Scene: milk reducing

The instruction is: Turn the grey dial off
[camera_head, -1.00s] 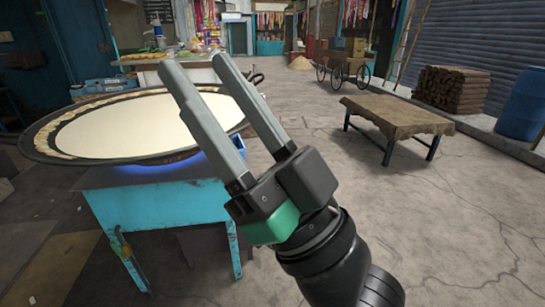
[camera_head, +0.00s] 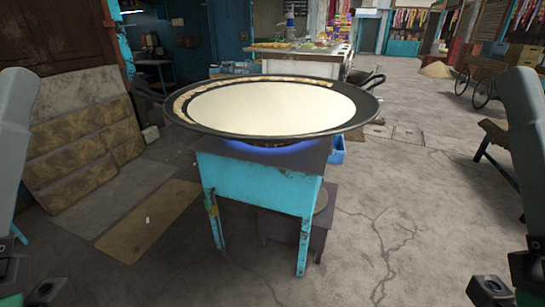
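A wide dark pan (camera_head: 366,112) of pale milk (camera_head: 270,108) sits on a blue metal stove stand (camera_head: 262,185) in the middle of the view. Blue flame (camera_head: 250,146) glows under the pan. I cannot make out a grey dial on the stand.
A dark metal box (camera_head: 292,228) stands under and beside the stand's legs. Stone slabs (camera_head: 85,145) lean at the left, with a flat board (camera_head: 148,220) on the floor. A counter (camera_head: 298,58) stands behind. The floor in front of the stove is clear.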

